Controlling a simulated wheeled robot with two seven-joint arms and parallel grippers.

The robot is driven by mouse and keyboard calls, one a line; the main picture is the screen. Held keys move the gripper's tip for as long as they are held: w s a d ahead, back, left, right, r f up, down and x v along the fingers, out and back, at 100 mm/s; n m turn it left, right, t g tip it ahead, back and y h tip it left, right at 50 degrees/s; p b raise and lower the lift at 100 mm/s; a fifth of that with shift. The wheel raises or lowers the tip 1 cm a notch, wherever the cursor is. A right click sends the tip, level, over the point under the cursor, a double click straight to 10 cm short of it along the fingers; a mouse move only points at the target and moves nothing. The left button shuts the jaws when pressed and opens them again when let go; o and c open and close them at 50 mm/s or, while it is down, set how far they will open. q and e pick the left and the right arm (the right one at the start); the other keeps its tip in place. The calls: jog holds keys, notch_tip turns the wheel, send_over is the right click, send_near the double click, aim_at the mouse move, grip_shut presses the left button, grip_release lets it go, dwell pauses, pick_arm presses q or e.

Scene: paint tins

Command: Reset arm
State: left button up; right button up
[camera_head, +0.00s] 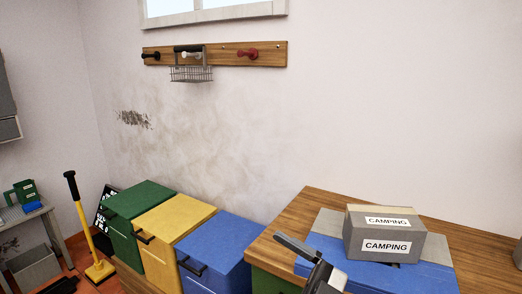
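The task names no object apart from an arm. A dark grey gripper part with one long finger, which I take to be my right gripper (310,262), comes in at the bottom, right of the middle. It is in front of the blue surface on the wooden table and left of the grey CAMPING box (384,234). The picture's bottom edge cuts it off, and I cannot tell how far apart its fingers are. Nothing is clearly seen held in it. My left gripper is not clearly in view.
Green (140,205), yellow (176,225) and blue (213,252) bins stand in a row left of the wooden table (305,207). A yellow long-handled tool (84,225) stands farther left. A wire basket (191,73) hangs on the wall rack (230,53).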

jog(key=d+f+m+t+h, duration=0.6)
jog(key=f+m+t+h, duration=0.25)
jog(key=m+h, duration=0.2)
jog(key=s+d+f+m+g+h, duration=0.2)
jog(key=s+f, duration=0.4)
jog(key=f, duration=0.3)
jog(key=s+d+f+m+g+h, duration=0.2)
jog(key=s+d+f+g+h, duration=0.2)
jog(key=f, duration=0.5)
jog(key=shift+s+d+g+h, duration=0.2)
jog(key=shift+s+g+h, duration=0.25)
jog(key=shift+s, duration=0.7)
jog(key=shift+m, duration=0.25)
